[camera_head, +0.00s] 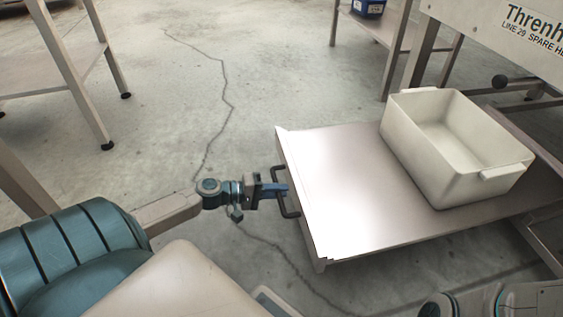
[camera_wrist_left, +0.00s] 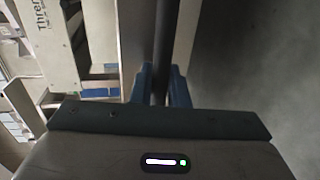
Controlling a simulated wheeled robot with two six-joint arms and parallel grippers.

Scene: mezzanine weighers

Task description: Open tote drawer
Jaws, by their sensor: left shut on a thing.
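The tote drawer (camera_head: 345,190) is a flat, pale metal tray pulled out from the frame at the right in the head view. A dark bar handle (camera_head: 285,192) is on its left front edge. My left gripper (camera_head: 283,190) is shut on this handle. In the left wrist view, its blue fingers (camera_wrist_left: 161,88) sit on both sides of the dark handle bar (camera_wrist_left: 163,50). A white, empty tote (camera_head: 448,185) stands on the rear right part of the drawer. My right gripper does not show.
A metal table (camera_head: 75,65) is at the upper left. A blue bin (camera_head: 369,8) sits at the top. The concrete floor between is clear.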

